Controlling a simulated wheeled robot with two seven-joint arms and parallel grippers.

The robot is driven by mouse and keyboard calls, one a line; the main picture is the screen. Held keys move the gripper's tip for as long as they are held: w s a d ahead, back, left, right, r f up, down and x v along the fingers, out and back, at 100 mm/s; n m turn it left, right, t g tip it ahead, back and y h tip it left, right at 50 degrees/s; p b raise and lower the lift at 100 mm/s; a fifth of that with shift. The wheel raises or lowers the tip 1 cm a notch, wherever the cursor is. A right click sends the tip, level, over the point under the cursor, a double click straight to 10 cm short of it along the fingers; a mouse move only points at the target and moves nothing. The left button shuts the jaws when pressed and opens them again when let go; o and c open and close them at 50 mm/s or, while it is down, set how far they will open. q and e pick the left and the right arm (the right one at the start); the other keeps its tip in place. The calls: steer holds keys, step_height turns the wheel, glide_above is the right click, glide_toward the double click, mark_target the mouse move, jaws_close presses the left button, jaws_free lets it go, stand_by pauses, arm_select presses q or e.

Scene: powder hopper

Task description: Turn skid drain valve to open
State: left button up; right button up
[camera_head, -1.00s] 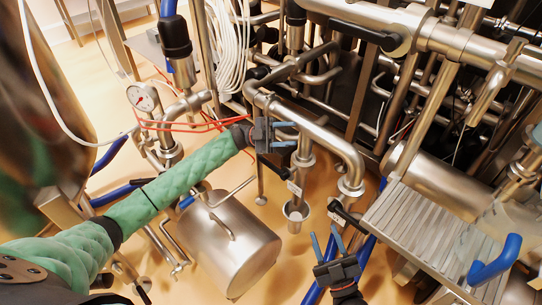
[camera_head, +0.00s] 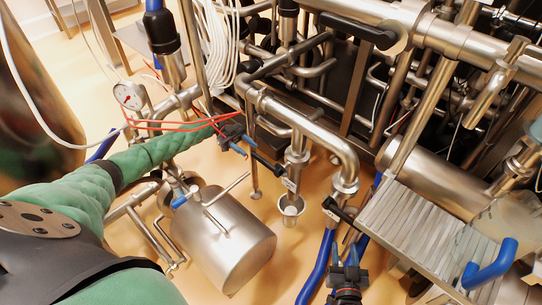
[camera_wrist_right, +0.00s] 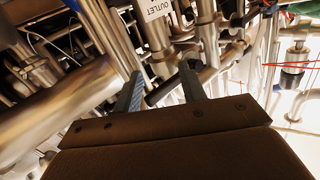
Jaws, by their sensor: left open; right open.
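Two black valve handles show on the vertical pipe ends of the skid; I cannot tell which is the drain valve. One handle (camera_head: 267,163) slants up-left from the left pipe, above a small metal cup (camera_head: 291,207). The other handle (camera_head: 338,211) is beside the right pipe bend. My left gripper (camera_head: 241,143) is open near the upper end of the left handle; contact is unclear. My right gripper (camera_head: 344,250) is open below the right handle. In the right wrist view, a black handle (camera_wrist_right: 163,93) appears between the open right fingers (camera_wrist_right: 160,88), apparently beyond them.
Blue hoses (camera_head: 318,268) run beside my right gripper. Dense pipework fills the back.

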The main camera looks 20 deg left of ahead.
mark_target(260, 157)
arm_select(q)
steer(key=shift+p+x, duration=0.3)
steer(key=shift+x, duration=3.45)
arm_select(e)
step_height(260, 157, down, 6)
steer(key=s+g, duration=0.2)
steer(key=shift+f, duration=0.15)
arm_select(q)
steer(key=shift+s, duration=0.1)
arm_select(e)
steer(key=shift+s+d, duration=0.1)
arm_select(q)
jaws_close()
